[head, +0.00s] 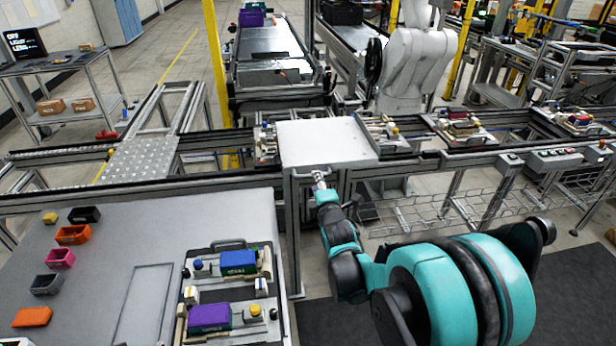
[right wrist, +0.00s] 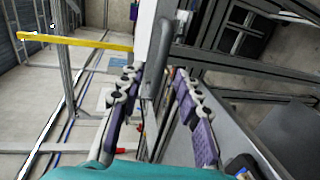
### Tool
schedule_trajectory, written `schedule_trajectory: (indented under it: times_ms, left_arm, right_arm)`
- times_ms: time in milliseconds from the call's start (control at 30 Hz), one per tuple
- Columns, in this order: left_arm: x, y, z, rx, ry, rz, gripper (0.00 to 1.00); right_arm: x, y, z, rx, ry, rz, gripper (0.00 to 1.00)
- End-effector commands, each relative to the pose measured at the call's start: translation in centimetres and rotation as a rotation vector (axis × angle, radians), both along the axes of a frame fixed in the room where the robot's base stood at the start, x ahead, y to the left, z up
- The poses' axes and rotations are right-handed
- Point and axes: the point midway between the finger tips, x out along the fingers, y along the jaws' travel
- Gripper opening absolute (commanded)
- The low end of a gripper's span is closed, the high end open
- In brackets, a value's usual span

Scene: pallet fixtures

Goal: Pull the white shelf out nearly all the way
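The white shelf (head: 325,142) is a flat white slab lying across the rail line in the middle of the head view. A grey bar handle (right wrist: 157,62) is on its front face. My right gripper (head: 319,176) is at this handle, just in front of the shelf's front edge. In the right wrist view, the purple-padded fingers of the right gripper (right wrist: 155,88) stand apart, one on each side of the handle, with visible gaps. The shelf's white face (right wrist: 146,30) also shows there, beyond the fingertips. My left gripper is not in view.
A grey worktable (head: 110,260) with several small bins and a fixture pallet (head: 230,290) fills the lower left. Fixture pallets flank the shelf on the conveyor, including one to its right (head: 388,132). A dark mat (head: 560,290) covers the floor at lower right.

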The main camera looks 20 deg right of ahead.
Motion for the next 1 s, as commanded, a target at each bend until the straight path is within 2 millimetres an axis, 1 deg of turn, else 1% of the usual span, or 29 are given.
schedule_trajectory:
  times_ms: [33, 200, 333, 467, 700, 767, 800, 833, 1000]
  left_arm:
    - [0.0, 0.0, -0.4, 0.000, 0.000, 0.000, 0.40]
    - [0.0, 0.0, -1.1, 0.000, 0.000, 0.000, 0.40]
    - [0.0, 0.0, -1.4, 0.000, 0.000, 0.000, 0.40]
    - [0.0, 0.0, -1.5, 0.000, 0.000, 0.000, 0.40]
    - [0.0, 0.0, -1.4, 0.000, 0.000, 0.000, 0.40]
    - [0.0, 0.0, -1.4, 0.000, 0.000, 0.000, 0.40]
    - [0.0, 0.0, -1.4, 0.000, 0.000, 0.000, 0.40]
    - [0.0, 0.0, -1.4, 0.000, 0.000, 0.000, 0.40]
    - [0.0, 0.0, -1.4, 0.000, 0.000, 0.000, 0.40]
  right_arm:
    - [0.9, -0.3, -0.4, 0.001, 0.001, 0.000, 0.34]
    - [3.6, -0.9, -1.0, 0.001, 0.001, 0.000, 0.34]
    - [5.0, -1.3, -1.2, 0.001, 0.002, 0.000, 0.34]
    - [5.6, -1.4, -1.3, 0.002, 0.001, 0.000, 0.34]
    - [5.6, -1.4, -1.3, 0.003, 0.001, -0.001, 0.34]
    - [5.6, -1.4, -1.3, 0.003, 0.001, -0.001, 0.18]
    - [5.6, -1.4, -1.3, 0.003, 0.001, -0.001, 0.07]
    - [5.6, -1.4, -1.3, 0.003, 0.001, -0.001, 0.00]
    - [5.6, -1.4, -1.3, 0.003, 0.001, -0.001, 0.00]
